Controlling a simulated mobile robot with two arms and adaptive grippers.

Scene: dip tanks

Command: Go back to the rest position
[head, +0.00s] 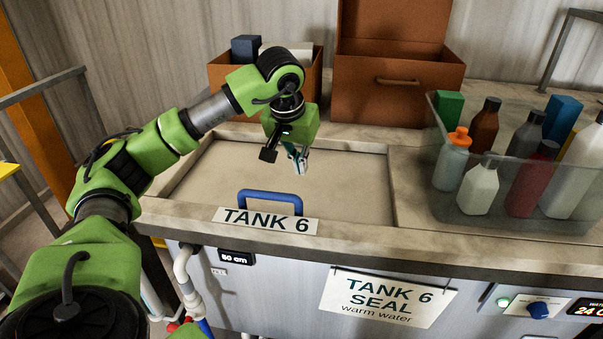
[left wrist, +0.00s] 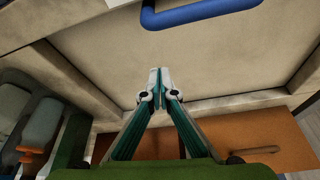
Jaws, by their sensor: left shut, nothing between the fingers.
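My left gripper (head: 299,160) is above the closed lid (head: 345,188) of tank 6, toward its back edge, pointing down. In the left wrist view its fingers (left wrist: 155,75) are together with nothing between them. The lid's blue handle (head: 270,199) is at the lid's front and also shows at the top of the left wrist view (left wrist: 195,12). The gripper is apart from the handle. My right gripper is not in view.
A clear bin (head: 520,212) with several bottles stands on the counter at right. Two brown boxes (head: 378,95) (head: 222,78) stand behind the lid. Signs reading TANK 6 (head: 265,220) and TANK 6 SEAL (head: 388,298) are at the front.

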